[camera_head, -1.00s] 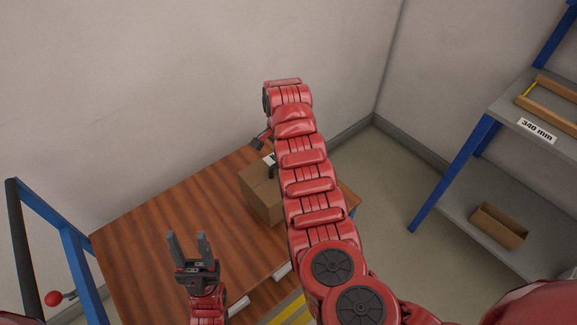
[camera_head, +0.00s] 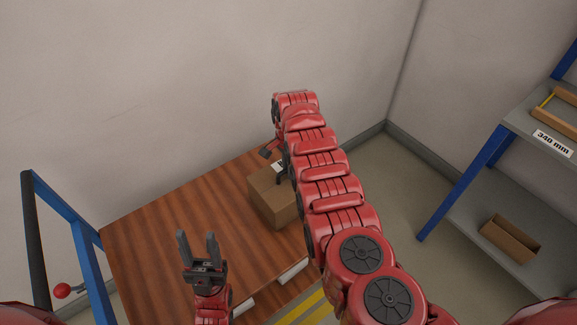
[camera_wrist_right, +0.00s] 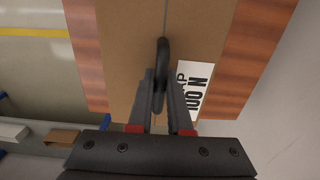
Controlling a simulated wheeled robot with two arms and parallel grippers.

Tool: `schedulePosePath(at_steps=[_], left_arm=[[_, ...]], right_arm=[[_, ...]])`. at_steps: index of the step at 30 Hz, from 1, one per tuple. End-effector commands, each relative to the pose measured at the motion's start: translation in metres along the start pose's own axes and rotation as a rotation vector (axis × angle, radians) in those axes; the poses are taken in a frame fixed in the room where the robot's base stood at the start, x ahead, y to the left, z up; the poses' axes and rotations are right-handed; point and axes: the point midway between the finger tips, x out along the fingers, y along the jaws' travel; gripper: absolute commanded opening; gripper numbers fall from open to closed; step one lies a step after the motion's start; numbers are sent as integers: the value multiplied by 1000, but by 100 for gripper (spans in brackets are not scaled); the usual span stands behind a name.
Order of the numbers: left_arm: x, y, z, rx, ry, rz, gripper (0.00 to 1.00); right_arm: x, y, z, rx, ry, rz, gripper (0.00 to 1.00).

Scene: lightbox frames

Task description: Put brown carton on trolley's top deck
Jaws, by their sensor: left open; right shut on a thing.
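The brown carton (camera_head: 272,204) is at the far right part of the trolley's wooden top deck (camera_head: 165,240). It looks upright on or just above the boards; I cannot tell whether it touches. In the right wrist view its top (camera_wrist_right: 125,50) has a white label and a dark upright handle (camera_wrist_right: 162,65). My right gripper (camera_wrist_right: 160,88) is shut on this handle; in the head view my right arm partly hides the gripper and the carton's right side. My left gripper (camera_head: 197,240) is open and empty over the near left part of the deck, apart from the carton.
A blue frame with a black bar (camera_head: 36,240) and a red knob (camera_head: 62,291) stand at the left. A grey shelf rack (camera_head: 480,195) at the right holds an open brown box (camera_head: 510,238) and a wooden frame. The wall is behind; the deck's left part is clear.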

Motion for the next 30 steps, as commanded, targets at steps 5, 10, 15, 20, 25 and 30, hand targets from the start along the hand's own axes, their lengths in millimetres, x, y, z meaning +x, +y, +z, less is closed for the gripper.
schedulePosePath(at_steps=[5,10,15,20,25,30], left_arm=[[0,0,0,0,0,0,50],[0,0,0,0,0,0,50],[0,0,0,0,0,0,50],[1,0,0,0,0,0,50],[5,0,-1,0,0,0,50],[0,0,0,0,0,0,50]], right_arm=[[0,0,0,-1,-1,0,21],[0,0,1,-1,-1,1,47],[0,0,1,-1,-2,2,47],[-4,0,1,-1,-1,2,47],[-31,-1,2,-4,1,-2,47],[-69,-1,0,-1,0,-2,47]])
